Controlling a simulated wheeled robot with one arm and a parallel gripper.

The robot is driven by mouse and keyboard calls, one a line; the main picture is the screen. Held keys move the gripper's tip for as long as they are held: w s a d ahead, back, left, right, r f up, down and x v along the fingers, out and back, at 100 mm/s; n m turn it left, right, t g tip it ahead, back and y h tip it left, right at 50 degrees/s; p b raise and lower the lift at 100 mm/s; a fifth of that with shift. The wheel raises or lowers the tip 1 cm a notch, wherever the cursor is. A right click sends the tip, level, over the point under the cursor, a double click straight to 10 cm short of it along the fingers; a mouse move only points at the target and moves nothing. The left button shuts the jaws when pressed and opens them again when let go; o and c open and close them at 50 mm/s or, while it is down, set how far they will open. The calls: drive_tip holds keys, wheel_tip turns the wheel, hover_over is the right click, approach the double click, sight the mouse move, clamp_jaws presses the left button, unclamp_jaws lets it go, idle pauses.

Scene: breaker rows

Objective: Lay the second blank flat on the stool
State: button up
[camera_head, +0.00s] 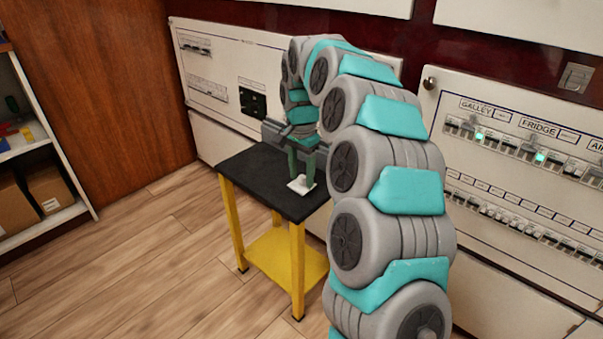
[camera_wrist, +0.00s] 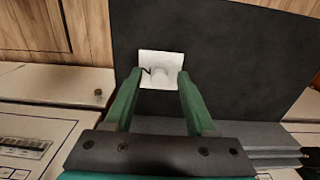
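The stool has a black top (camera_head: 255,172) and yellow legs, and its top fills much of the wrist view (camera_wrist: 235,60). One white blank (camera_head: 300,187) shows at the stool top, below my fingers. In the wrist view the blank (camera_wrist: 160,58) is a pale square with a raised rounded part in its middle and a small dark mark at its left. It looks flat on the black top. My gripper (camera_head: 301,177) points down over it. In the wrist view my green fingertips (camera_wrist: 161,73) are wide apart, near the blank's left and right edges, clear of the raised part.
White breaker panels (camera_head: 530,150) stand along the wall behind and right of the stool. A shelf with cardboard boxes (camera_head: 48,188) is at the left. My arm hides the stool's right part. The wooden floor (camera_head: 150,265) in front and left is clear.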

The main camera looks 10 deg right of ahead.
drive_tip(key=shift+r, duration=0.1)
wheel_tip(320, 180, up, 6)
drive_tip(key=shift+w+r, duration=0.1)
drive_tip(key=shift+r, duration=0.7)
